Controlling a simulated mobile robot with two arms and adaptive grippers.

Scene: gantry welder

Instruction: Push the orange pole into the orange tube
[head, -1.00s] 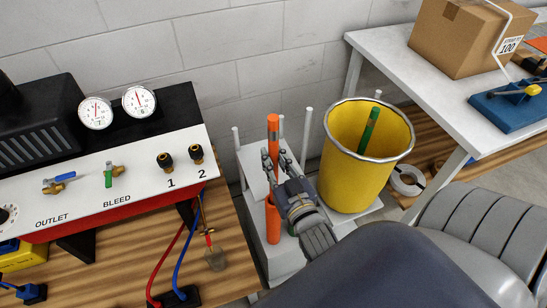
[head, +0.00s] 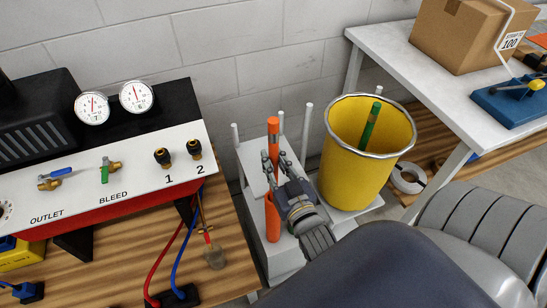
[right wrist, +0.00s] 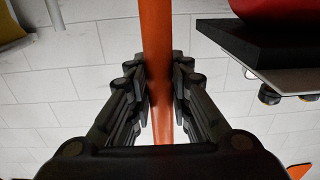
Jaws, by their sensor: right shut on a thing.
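The orange pole (head: 273,129) stands upright in the head view, with a dark band near its top. My right gripper (head: 273,162) is shut on the pole, and the right wrist view shows the pole (right wrist: 156,60) between both fingers of the gripper (right wrist: 160,95). The orange tube (head: 272,235) stands upright on a white stand directly below the gripper. The pole is in line above the tube; the fingers hide where the two meet, so I cannot tell how deep it sits. My left gripper is not in view.
A yellow bin (head: 360,165) holding a green pole (head: 370,125) stands right of the tube on the white stand (head: 252,160). White posts rise around it. A panel with gauges (head: 136,97) and red and blue hoses is on the left. A white table (head: 440,85) is on the right.

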